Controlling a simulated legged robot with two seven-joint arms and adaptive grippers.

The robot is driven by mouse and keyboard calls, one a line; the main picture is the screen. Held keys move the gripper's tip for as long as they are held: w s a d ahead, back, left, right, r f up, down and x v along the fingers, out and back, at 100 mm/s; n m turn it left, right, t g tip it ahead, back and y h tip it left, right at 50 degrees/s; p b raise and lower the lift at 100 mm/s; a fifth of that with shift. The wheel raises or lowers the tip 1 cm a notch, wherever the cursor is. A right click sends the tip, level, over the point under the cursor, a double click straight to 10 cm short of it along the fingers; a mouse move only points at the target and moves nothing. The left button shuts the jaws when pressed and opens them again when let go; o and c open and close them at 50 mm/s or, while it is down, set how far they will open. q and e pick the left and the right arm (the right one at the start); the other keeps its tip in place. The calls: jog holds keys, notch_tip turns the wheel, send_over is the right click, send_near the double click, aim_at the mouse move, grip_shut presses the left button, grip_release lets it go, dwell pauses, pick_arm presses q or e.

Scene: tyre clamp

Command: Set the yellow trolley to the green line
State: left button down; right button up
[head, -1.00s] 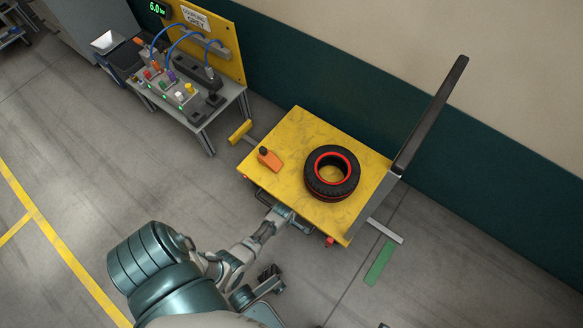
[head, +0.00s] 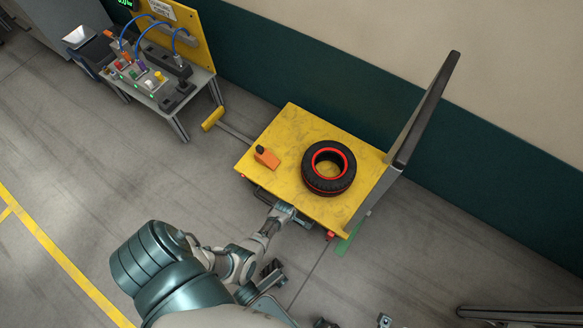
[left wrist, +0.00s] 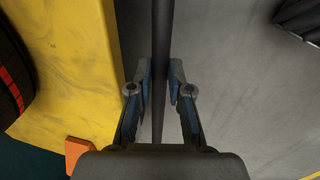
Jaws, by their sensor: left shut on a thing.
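The yellow trolley (head: 283,137) stands mid-picture in the head view, with a tall grey end frame (head: 372,195) at its right. The green line (head: 347,241) is on the floor at the trolley's right end, partly hidden by it. My left gripper (head: 283,210) is at the trolley's near side. In the left wrist view my left gripper (left wrist: 162,82) is shut on a dark bar (left wrist: 163,35) that runs beside the yellow top.
A black tyre with a red ring (head: 329,167) and an orange block (head: 266,157) lie on the trolley. A yellow block (head: 212,118) on a thin grey rail (head: 236,132) is left of it. A workbench (head: 190,100) stands upper left.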

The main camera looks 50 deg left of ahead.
pick_arm(q)
jog(key=c, duration=1.1)
grip_release()
jog(key=shift+d, duration=0.1)
jog(key=shift+r, duration=0.3)
notch_tip(320, 180, up, 11)
jog(key=s, duration=0.2)
jog(key=shift+d, duration=0.25)
jog(key=shift+s, duration=0.1)
